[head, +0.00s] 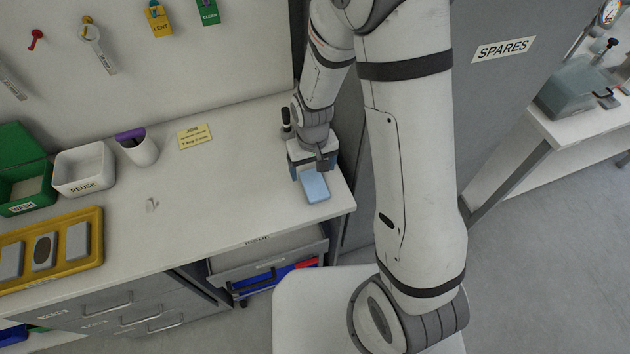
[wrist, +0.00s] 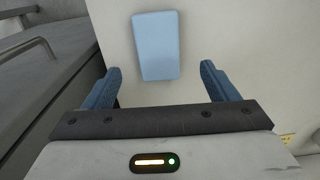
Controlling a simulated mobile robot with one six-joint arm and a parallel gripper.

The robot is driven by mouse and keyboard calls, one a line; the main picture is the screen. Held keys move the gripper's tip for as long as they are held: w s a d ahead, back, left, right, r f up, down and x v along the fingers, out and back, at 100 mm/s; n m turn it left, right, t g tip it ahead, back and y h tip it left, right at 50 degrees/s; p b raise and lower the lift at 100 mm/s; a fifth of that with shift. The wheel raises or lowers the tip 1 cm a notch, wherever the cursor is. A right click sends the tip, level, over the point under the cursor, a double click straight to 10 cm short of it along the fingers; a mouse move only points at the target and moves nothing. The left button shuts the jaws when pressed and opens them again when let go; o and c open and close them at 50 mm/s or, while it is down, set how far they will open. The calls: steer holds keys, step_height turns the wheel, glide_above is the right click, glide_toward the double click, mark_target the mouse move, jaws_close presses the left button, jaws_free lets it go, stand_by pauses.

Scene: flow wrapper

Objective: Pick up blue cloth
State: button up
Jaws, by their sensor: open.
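The blue cloth (head: 314,186) is a light blue, flat, folded rectangle lying on the white worktop near its right end. In the wrist view the cloth (wrist: 156,46) is at the upper middle, beyond the fingertips and roughly between their lines. My gripper (head: 308,171) is just behind the cloth in the head view, pointing down. I cannot tell the exact height of the fingertips above the worktop.
A dark upright item (head: 286,122) stands behind my gripper. A yellow card (head: 195,137), a white cup (head: 140,150), a white REUSE bin (head: 84,170) and a yellow tray (head: 98,212) are to the left. A grey SPARES cabinet (head: 500,80) is close on the right. The worktop's middle is mostly clear.

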mark_target(314, 184)
steer(key=shift+d+f+p, duration=0.15)
steer(key=shift+f+p, duration=0.7)
steer(key=shift+f, duration=2.3)
steer(key=c, duration=1.1)
steer(key=shift+r, duration=0.1)
step_height(314, 184, up, 10)
steer(key=shift+f+b, duration=0.1)
steer(key=shift+b, duration=0.7)
